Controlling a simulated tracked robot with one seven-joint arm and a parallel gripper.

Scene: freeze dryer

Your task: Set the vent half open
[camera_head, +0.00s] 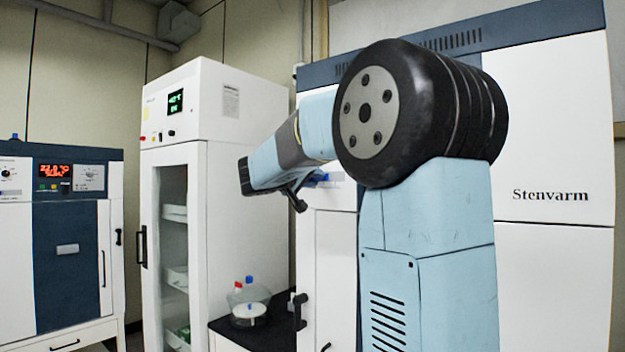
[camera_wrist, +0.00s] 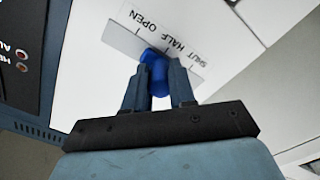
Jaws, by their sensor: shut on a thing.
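The vent's blue knob (camera_wrist: 154,70) sits on a pale strip (camera_wrist: 123,41) beside a label (camera_wrist: 167,32) reading OPEN, HALF and SHUT. In the wrist view the knob stands around the middle of the strip, near HALF; its exact alignment with the mark is hard to tell. My gripper (camera_wrist: 157,82) has its two fingers around the knob and is shut on it. In the head view my gripper (camera_head: 302,194) is at the white cabinet's front, with a bit of blue (camera_head: 318,178) showing behind it.
The Stenvarm cabinet (camera_head: 555,270) fills the right. A tall white glass-door cabinet (camera_head: 240,180) stands left of my arm. A flask (camera_head: 248,305) with a blue cap stands on a dark counter (camera_head: 232,330). An oven-like unit (camera_head: 68,215) is at far left.

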